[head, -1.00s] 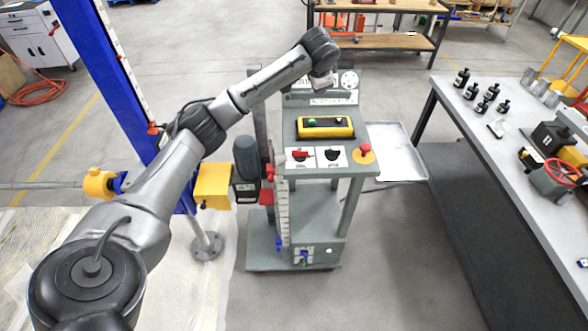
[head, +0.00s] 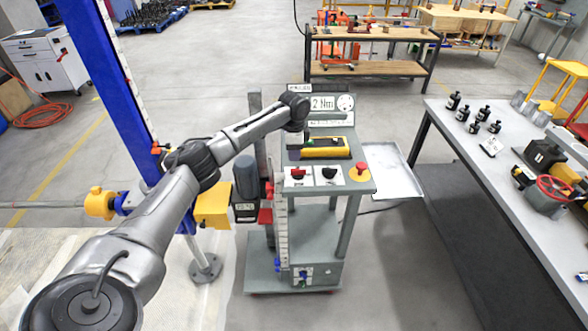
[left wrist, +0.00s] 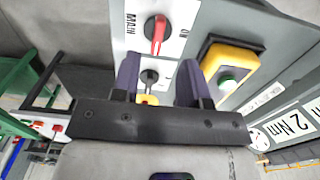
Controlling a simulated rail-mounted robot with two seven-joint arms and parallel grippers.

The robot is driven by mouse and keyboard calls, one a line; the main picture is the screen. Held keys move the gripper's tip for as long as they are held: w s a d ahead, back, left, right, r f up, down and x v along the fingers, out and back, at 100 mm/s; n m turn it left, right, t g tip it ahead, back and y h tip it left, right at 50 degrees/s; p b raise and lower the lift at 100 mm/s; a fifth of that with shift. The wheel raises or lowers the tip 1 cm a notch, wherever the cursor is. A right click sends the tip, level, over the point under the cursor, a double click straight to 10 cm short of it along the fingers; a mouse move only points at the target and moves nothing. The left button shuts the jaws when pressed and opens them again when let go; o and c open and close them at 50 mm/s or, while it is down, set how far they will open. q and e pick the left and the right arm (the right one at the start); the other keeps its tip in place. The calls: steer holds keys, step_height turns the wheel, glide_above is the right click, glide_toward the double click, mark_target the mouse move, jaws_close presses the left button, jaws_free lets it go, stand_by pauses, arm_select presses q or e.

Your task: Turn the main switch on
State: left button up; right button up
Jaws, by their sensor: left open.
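The red main switch (head: 297,173) is a knob on a white plate at the left front of the console's sloping panel. In the left wrist view the red knob (left wrist: 156,34) sits beside the word MAIN, beyond the fingertips. My left gripper (left wrist: 160,68) is open, and nothing is held between its fingers. A black knob (left wrist: 149,77) shows in the gap between them, apart from any grip. In the head view my left gripper (head: 295,146) hangs over the panel just behind the red switch. My right gripper is not in view.
A yellow button box (head: 325,150) lies behind the switches, partly hidden by my gripper. A red emergency button (head: 360,170) is at the panel's right. A blue column (head: 108,80) stands at left. A grey workbench (head: 510,180) with bottles is at right.

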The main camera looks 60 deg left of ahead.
mark_target(294, 169)
arm_select(q)
step_height(294, 169, down, 8)
steer(key=shift+r, duration=0.1)
stand_by(0.4)
steer(key=shift+c, duration=0.2)
jaws_close()
